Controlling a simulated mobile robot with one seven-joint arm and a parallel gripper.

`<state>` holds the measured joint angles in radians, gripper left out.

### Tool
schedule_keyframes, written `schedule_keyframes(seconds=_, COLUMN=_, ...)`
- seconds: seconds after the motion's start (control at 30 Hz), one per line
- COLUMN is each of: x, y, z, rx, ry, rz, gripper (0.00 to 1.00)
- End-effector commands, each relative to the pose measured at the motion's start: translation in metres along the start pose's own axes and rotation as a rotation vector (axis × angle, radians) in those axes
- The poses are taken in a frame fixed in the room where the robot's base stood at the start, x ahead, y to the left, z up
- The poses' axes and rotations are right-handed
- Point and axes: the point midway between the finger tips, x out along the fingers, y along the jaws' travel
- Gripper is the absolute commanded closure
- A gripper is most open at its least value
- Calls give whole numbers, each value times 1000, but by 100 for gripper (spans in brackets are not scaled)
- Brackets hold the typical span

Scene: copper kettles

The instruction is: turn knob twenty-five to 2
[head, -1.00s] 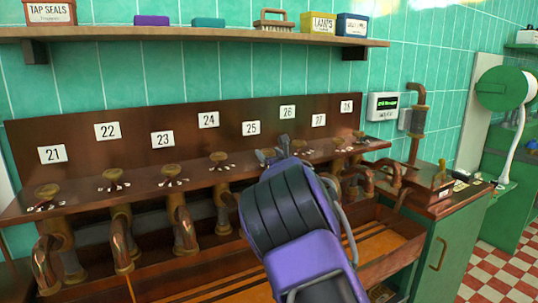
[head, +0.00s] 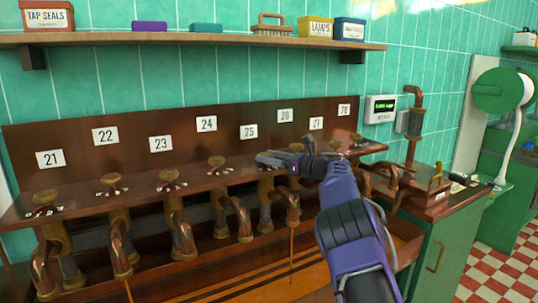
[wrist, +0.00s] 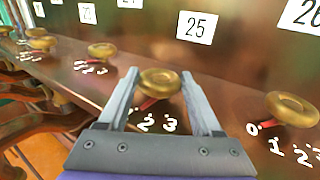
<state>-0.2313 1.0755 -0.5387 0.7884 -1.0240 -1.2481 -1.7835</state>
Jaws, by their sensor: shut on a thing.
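Knob twenty-five (wrist: 160,80) is a round brass knob below the 25 plate (wrist: 197,27), which also shows in the head view (head: 249,131). My gripper (wrist: 160,92) has a finger on each side of the knob and is shut on it. In the head view my gripper (head: 267,159) reaches the ledge under the 25 plate and covers most of the knob.
A neighbouring brass knob (wrist: 291,106) stands close on the right, its red pointer toward 0. Another knob (wrist: 101,50) is on the left. Copper pipes (head: 180,235) hang below the ledge. A shelf (head: 190,37) with boxes is above. A lit display (head: 381,108) is on the wall.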

Motion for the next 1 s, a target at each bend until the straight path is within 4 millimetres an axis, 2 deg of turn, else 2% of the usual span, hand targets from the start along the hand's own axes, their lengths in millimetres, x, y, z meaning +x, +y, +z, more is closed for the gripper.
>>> schedule_keyframes(seconds=0.4, x=0, y=-1, z=0, rx=1, ry=0, rz=84, gripper=89)
schedule_keyframes(seconds=0.9, x=1, y=-1, z=0, rx=1, ry=-1, rz=93, gripper=89)
schedule_keyframes(seconds=0.93, x=1, y=-1, z=0, rx=1, ry=-1, rz=93, gripper=32)
schedule_keyframes(seconds=1.0, x=1, y=-1, z=0, rx=1, ry=-1, rz=93, gripper=19)
